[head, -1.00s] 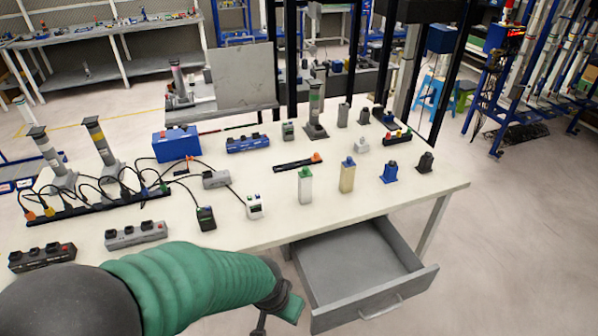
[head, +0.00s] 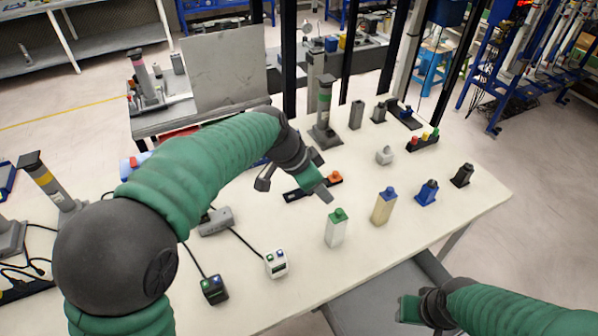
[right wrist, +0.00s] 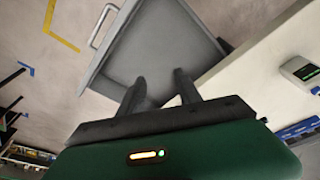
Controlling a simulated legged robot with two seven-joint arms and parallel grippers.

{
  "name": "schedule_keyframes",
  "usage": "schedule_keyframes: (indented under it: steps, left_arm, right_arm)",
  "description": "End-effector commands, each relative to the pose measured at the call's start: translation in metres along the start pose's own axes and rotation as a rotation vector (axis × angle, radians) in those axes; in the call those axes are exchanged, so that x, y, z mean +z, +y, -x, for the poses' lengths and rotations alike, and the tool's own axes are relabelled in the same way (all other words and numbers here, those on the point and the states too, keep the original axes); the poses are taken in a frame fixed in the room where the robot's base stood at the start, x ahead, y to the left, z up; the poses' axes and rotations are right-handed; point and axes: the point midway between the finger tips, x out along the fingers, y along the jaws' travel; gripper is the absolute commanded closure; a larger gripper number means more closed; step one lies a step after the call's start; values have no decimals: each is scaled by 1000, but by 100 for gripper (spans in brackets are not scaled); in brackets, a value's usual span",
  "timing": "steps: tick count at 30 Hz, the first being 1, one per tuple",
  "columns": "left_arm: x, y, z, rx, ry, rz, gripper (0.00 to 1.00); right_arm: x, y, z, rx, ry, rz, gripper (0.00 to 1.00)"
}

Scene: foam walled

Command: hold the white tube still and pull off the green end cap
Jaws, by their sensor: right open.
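The white tube (head: 335,234) stands upright on the bench, right of centre in the head view. Its green end cap (head: 338,215) sits on top. My left gripper (head: 293,184) is above the bench, left of and behind the tube, apart from it; its finger gap is not clear. My right gripper (head: 420,309) is low at the front right of the bench, apart from the tube. In the right wrist view my right gripper (right wrist: 160,88) has its two fingers spread with nothing between them. The tube cannot be made out there.
A cream bottle with a blue cap (head: 384,207) stands just right of the tube. A black strip with an orange end (head: 312,186) lies under my left gripper. A white meter (head: 276,263) is to the left. An open grey drawer (right wrist: 165,45) is near my right gripper.

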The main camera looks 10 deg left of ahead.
Motion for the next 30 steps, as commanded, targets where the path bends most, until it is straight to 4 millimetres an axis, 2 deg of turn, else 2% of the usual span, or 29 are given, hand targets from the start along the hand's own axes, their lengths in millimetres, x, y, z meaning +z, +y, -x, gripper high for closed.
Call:
schedule_keyframes:
  steps: [1, 5, 8, 11, 14, 18, 21, 23, 25, 27, 30]
  left_arm:
    - [-3, 2, 0, 2, 3, -8, 64]
    - [-3, 1, 0, 2, 2, -8, 64]
    - [-1, -2, -1, 3, 2, -4, 64]
    - [2, -7, -1, 6, 4, -1, 64]
    - [3, -8, -1, 6, 5, -1, 64]
    - [4, -8, 0, 6, 6, 0, 64]
    - [3, -6, 1, 5, 5, -1, 64]
    - [3, -5, 1, 4, 5, -1, 64]
    - [3, -5, 1, 4, 5, -1, 64]
    - [2, -5, 0, 4, 4, -1, 64]
    - [3, -6, 0, 5, 5, 0, 64]
  right_arm:
    - [0, 0, 0, 0, 0, -1, 51]
    - [2, 4, -1, -1, 2, -8, 34]
    - [-2, 13, -14, 14, 10, -74, 33]
    - [-14, 23, -44, 22, 37, -223, 33]
    - [-23, 26, -85, -40, 75, -445, 33]
    - [-29, 0, -136, -269, 82, -832, 33]
    - [-33, -33, -154, -520, 24, -1152, 33]
    - [-39, -56, -155, -698, -44, -1354, 33]
    - [-51, -78, -146, -921, -151, -1585, 33]
    - [-64, -93, -129, -1143, -283, -1781, 33]
    - [-82, -101, -101, -1412, -471, -1971, 33]
